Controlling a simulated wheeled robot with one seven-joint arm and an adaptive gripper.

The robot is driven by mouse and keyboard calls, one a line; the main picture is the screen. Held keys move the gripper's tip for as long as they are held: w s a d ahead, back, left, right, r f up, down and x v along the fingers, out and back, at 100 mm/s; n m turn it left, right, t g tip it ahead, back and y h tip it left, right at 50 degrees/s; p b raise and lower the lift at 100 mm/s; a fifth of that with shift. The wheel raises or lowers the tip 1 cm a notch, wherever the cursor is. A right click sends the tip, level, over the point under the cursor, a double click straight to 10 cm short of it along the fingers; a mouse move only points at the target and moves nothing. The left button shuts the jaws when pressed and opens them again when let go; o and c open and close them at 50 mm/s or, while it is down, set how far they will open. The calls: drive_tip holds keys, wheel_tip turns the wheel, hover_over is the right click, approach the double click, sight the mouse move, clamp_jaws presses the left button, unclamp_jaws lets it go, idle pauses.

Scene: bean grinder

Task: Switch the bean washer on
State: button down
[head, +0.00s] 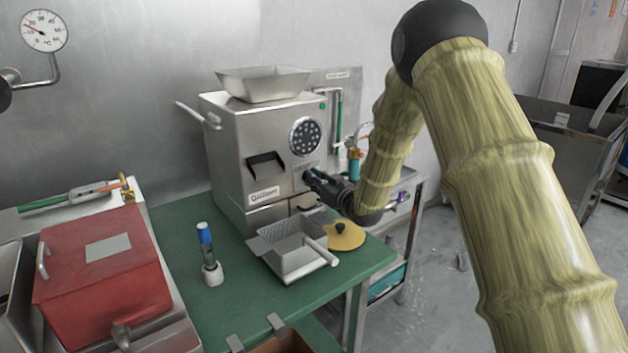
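The steel machine (225,150) stands on the green table, with a hopper tray (264,84) on top. Its front has a round perforated plate (306,136), a dark chute opening (265,165) and a label plate (264,194). My gripper (310,177) is at the right part of its front face, below the round plate. The fingertips are at or very near a small dark control there. The gripper covers much of that control, so its position and any contact are unclear. I cannot tell whether the fingers are open or shut.
A red lidded box (97,285) is at left. A steel cart (405,235) stands behind right.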

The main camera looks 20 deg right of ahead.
drive_tip(key=shift+f+n+b, duration=0.1)
drive_tip(key=shift+n+b, duration=0.2)
drive_tip(key=shift+n, duration=0.1)
drive_tip(key=n+b, duration=0.2)
drive_tip(key=n, duration=0.1)
drive_tip(key=shift+a+f+n+b, duration=0.1)
drive_tip(key=shift+n+b, duration=0.25)
drive_tip(key=shift+n, duration=0.05)
drive_tip(key=n+b, duration=0.2)
drive_tip(key=n, duration=0.1)
drive_tip(key=shift+s, duration=0.1)
drive_tip(key=shift+n+b, duration=0.7)
drive_tip(key=shift+n, duration=0.4)
drive_tip(key=c, duration=1.5)
unclamp_jaws()
drive_tip(key=v, duration=1.2)
